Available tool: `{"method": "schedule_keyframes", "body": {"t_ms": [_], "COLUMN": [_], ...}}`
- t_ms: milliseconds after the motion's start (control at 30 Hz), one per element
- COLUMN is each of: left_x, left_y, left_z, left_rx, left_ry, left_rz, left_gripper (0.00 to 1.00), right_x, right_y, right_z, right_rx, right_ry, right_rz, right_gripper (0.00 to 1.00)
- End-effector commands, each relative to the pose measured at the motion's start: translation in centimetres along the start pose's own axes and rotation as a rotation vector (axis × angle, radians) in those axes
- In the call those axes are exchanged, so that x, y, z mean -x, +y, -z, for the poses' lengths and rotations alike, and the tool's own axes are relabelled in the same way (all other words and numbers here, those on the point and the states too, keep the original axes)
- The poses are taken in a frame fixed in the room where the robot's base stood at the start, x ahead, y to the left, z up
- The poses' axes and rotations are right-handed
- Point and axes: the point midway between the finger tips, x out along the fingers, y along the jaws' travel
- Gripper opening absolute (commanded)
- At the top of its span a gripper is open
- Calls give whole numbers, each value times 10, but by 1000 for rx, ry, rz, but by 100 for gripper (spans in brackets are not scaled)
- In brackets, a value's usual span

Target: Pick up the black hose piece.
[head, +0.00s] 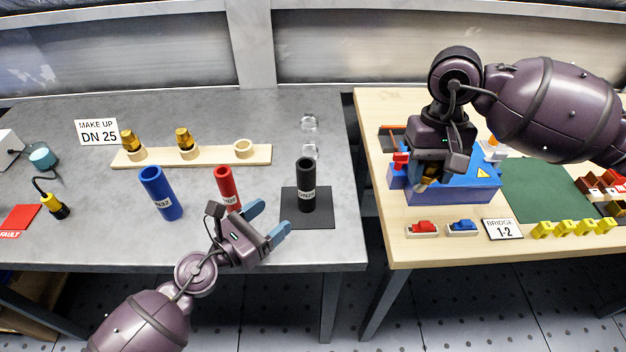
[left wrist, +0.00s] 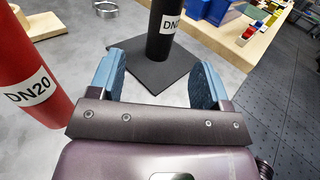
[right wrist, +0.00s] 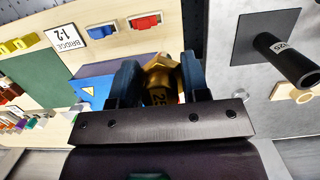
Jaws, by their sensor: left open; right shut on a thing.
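The black hose piece (head: 305,180) stands upright on a dark square pad (head: 290,211) on the grey table. It also shows in the left wrist view (left wrist: 163,35), cut off at the top, and in the right wrist view (right wrist: 285,60). My left gripper (head: 274,215) is open and empty, just left of and in front of the hose. In the left wrist view the hose stands beyond the gap between the fingers, apart from both. My right gripper (head: 430,180) is shut on a brass fitting (right wrist: 160,80) over the blue box on the wooden table.
A red hose piece (head: 227,187) labelled DN20 stands close left of my left gripper. A blue hose piece (head: 160,193) stands further left. Behind is a wooden rack (head: 208,155) with brass fittings. Clear rings (head: 310,135) lie behind the black hose. A gap separates the tables.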

Motion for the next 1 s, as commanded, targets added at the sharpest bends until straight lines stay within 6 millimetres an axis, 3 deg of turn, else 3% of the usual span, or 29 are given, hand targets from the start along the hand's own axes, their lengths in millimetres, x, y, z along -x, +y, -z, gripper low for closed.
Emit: {"method": "schedule_keyframes", "body": {"t_ms": [167,400,767,1000], "left_x": [-11,-49,-77,-109], "left_y": [0,0,-2,-4], "left_z": [-2,-2,-2,-3], "left_rx": [-1,-1,0,1], "left_ry": [-2,-2,-2,-1], "left_rz": [0,0,0,0], "left_gripper": [71,71,71,71], "right_x": [4,12,14,16], "right_y": [0,0,0,0], "right_z": [-1,-2,-3,-3], "right_rx": [0,0,0,0], "right_ry": [4,11,13,14], "right_rz": [0,0,0,0], "right_gripper": [21,21,21,21]}}
